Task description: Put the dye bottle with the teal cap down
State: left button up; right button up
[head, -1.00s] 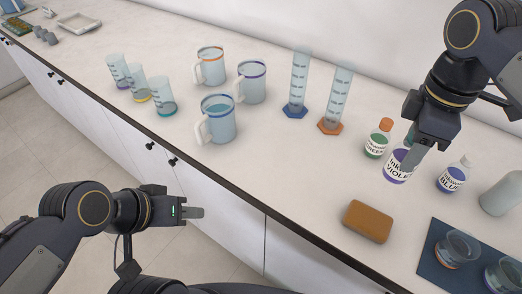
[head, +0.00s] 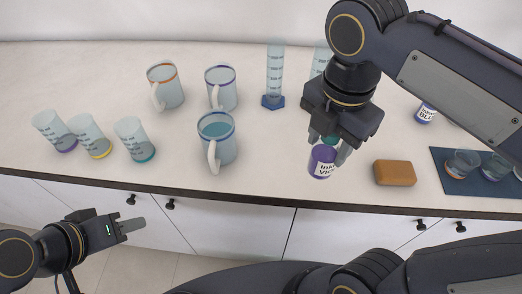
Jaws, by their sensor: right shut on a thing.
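The dye bottle (head: 322,162) has a purple body and a white label reading violet. Its teal cap (head: 330,140) shows between the fingers of my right gripper (head: 338,148). My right gripper is shut on this bottle from above, near the front of the counter and left of the brown block. The bottle looks slightly tilted. I cannot tell whether its base touches the counter. My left gripper (head: 134,226) is in front of the counter, low and empty. Its fingers are seen from the side, so their gap is hidden.
A jug with water (head: 217,140) stands left of the bottle. A blue-based cylinder (head: 274,75) stands behind. The brown block (head: 394,173) and a dark mat (head: 450,182) with beakers lie right. Counter between jug and bottle is clear.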

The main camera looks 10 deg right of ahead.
jog(key=w+a+f, duration=0.2)
jog(key=w+f, duration=0.2)
jog(key=w+a+f, duration=0.1)
jog(key=w+f, duration=0.2)
jog(key=f, duration=0.1)
jog(key=w+a+f, duration=0.2)
jog(key=w+f, duration=0.2)
jog(key=shift+w+a+f+p, duration=0.1)
jog(key=shift+w+a+p, duration=0.2)
jog(key=shift+w+p, duration=0.1)
jog(key=shift+s+f, duration=0.1)
jog(key=shift+f, duration=0.1)
jog(key=shift+f, duration=0.15)
jog(key=o, duration=1)
